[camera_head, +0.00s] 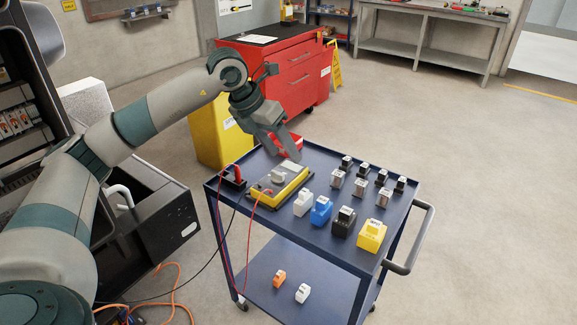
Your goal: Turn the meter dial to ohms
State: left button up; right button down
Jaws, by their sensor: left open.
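The meter (265,202) is a yellow and dark case lying on the left part of the blue cart's top. Its pale dial (278,178) stands up from its face, and a light panel, perhaps the display, is at its far end. The dial's setting is too small to read. My left gripper (286,153) comes in from the left and points down, open, above and behind the meter's far end, apart from the dial as far as I can tell. My right gripper is not in view.
The blue cart (330,237) also carries white, blue, black and yellow blocks (321,211) and several small grey and black parts (361,187). Red and black leads (222,235) hang off its left side. A red tool cabinet (290,75) and yellow bin (212,135) stand behind.

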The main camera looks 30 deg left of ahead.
pick_arm(q)
jog(key=a+r+n+y, duration=0.1)
jog(key=a+r+y, duration=0.1)
jog(key=a, duration=0.4)
jog(key=shift+w+a+r+y, duration=0.15)
jog(key=shift+a+r+y, duration=0.15)
jog(key=shift+a+r, duration=0.15)
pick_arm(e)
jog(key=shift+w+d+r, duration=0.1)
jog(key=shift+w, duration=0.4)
pick_arm(q)
jog(key=shift+d+f, duration=0.1)
jog(key=p, duration=0.3)
send_near(278, 172)
jog(key=x, duration=0.8)
jog(key=shift+f, duration=0.1)
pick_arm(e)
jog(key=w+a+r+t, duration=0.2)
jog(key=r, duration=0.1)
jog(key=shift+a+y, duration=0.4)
pick_arm(q)
jog(key=shift+c, duration=0.3)
jog(key=c, duration=1)
